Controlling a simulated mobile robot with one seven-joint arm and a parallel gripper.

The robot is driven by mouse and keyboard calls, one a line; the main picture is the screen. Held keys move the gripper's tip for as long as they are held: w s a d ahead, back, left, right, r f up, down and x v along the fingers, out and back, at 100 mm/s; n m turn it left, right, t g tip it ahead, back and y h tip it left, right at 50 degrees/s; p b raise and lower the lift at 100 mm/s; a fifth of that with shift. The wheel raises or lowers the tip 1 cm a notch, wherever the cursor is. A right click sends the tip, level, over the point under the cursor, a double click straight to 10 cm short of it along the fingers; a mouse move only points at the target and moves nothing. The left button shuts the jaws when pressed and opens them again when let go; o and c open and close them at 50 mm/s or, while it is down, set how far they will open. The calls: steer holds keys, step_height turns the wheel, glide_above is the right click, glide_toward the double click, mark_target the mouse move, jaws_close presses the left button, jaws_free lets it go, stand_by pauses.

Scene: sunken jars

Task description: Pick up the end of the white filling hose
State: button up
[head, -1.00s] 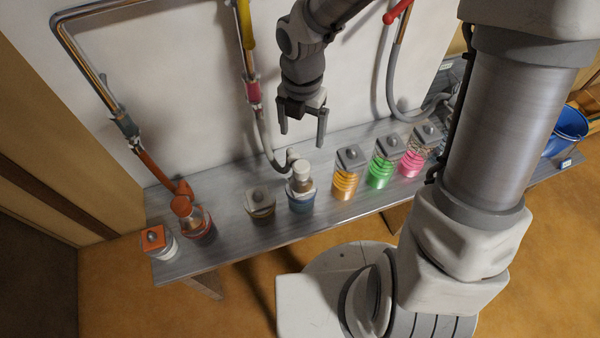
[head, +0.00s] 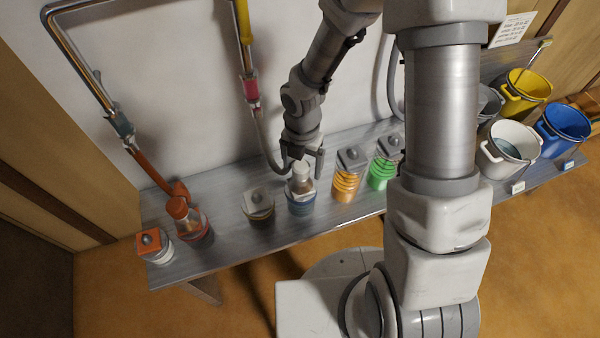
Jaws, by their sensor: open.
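The pale filling hose (head: 265,145) hangs from a pink-red fitting (head: 252,92) on the wall pipe and curves down to the right toward a blue-banded jar (head: 301,198). My gripper (head: 303,164) is open and low over the top of this jar, one finger on each side of its pale neck. The hose end is by the gripper and mostly hidden by it. I cannot tell whether the fingers touch the hose end or the jar's neck.
An orange hose (head: 150,172) reaches a jar at left. Buckets, including a blue one (head: 562,130), stand at right.

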jaws_close()
stand_by(0.4)
steer(key=shift+r, duration=0.1)
steer(key=shift+w+r, duration=0.1)
steer(key=shift+r, duration=0.35)
steer(key=r, duration=0.2)
steer(key=d+r+p, duration=0.1)
steer(key=shift+w+r, duration=0.2)
steer(key=shift+r, duration=0.2)
steer(key=w+d+r+p, duration=0.1)
steer(key=w+d+r, duration=0.4)
steer(key=d, duration=0.4)
steer(key=shift+d+r, duration=0.2)
steer(key=shift+r, duration=0.4)
